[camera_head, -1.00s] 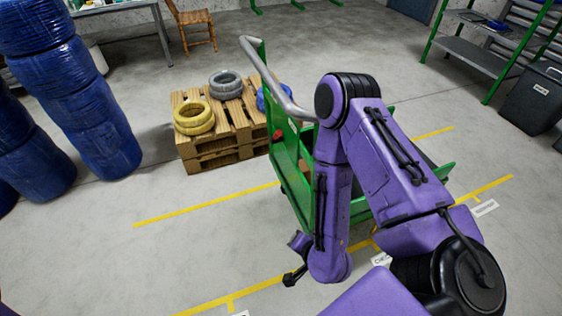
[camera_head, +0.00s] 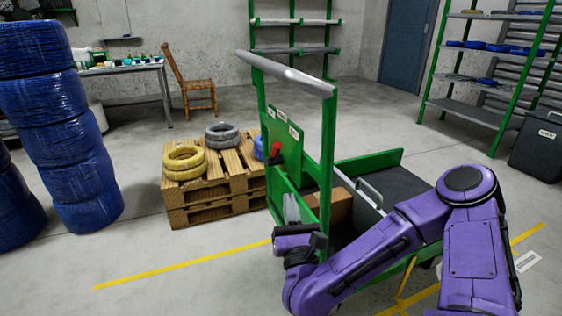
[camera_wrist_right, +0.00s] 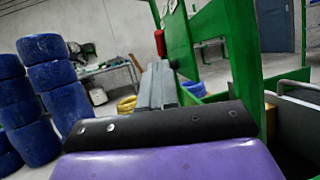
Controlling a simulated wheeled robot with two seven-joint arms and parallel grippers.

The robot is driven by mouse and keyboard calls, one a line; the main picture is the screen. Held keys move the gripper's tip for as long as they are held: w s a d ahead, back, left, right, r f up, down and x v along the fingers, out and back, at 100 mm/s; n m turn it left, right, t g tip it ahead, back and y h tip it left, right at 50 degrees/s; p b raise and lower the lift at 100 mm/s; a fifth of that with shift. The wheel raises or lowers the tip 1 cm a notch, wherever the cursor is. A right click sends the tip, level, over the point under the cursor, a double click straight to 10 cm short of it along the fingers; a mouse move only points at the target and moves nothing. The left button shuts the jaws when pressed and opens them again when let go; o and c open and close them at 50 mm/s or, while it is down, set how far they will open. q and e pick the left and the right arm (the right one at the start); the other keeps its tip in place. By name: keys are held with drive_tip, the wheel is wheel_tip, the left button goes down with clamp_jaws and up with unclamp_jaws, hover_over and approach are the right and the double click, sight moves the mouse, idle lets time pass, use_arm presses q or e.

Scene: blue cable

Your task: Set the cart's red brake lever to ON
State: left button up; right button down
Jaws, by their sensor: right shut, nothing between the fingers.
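The green cart (camera_head: 328,135) stands at the centre with a grey push bar (camera_head: 287,74) on top. Its red brake lever (camera_head: 276,148) is on the green end panel, with small white labels above it, too small to read. The lever also shows in the wrist view (camera_wrist_right: 160,43), sticking up just beyond the fingertips. My right gripper (camera_head: 291,205) is shut and empty, fingers pointing up, below and slightly right of the lever in the head view. The gripper (camera_wrist_right: 158,80) appears apart from the lever; the exact gap is hard to judge. My left gripper is not in view.
A cardboard box (camera_head: 338,207) lies in the cart. A wooden pallet stack (camera_head: 215,200) with yellow and grey coils stands just left of the cart. Blue wrapped stacks (camera_head: 85,180) are at far left. Floor in the left foreground is clear.

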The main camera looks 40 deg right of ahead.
sight(279, 148)
drive_tip(key=p+x, duration=0.2)
drive_tip(key=x, duration=1.2)
drive_tip(key=shift+f, duration=0.1)
drive_tip(key=shift+w+p, duration=0.1)
drive_tip(key=shift+p, duration=0.2)
